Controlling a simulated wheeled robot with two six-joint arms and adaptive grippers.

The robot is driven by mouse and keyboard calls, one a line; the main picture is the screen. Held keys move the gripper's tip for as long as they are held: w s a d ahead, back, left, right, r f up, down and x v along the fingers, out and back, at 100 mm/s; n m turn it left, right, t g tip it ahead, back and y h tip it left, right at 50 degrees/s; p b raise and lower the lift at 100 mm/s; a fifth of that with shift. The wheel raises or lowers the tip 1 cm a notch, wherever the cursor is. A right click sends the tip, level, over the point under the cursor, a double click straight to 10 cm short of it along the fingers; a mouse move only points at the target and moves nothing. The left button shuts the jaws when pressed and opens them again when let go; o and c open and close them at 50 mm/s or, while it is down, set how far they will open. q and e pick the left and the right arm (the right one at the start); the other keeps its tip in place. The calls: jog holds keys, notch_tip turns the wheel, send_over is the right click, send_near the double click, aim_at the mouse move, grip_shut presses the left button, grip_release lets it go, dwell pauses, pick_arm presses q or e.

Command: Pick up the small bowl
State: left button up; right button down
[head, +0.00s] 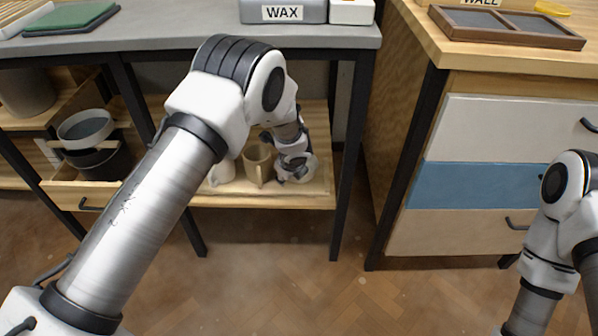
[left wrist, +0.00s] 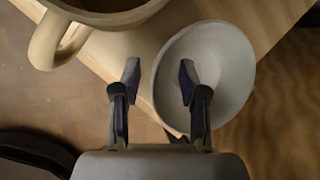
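The small bowl (left wrist: 226,62) is pale grey-white and shows in the left wrist view, right of centre, on the wooden shelf board. My left gripper (left wrist: 159,78) is open. One finger appears just outside the bowl's left rim and the other over its inside, so the rim lies between them; I cannot tell whether they touch it. In the head view the left gripper (head: 296,168) reaches down to the low shelf under the grey table, and I cannot make out the bowl behind it. My right arm shows at the right edge, its gripper out of view.
A tan mug (head: 257,165) stands left of the left gripper; a beige mug with a handle (left wrist: 58,38) is close to the bowl. A white mug (head: 222,172) is farther left. The grey tabletop (head: 200,32) is above, with its dark leg (head: 352,150) to the right.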

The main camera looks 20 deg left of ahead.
pick_arm(q)
grip_shut()
notch_tip(320, 180, up, 9)
jog(key=p, duration=0.5)
jog(key=shift+r+p, duration=0.1)
jog(key=shift+p, duration=0.25)
jog(key=shift+r, duration=0.4)
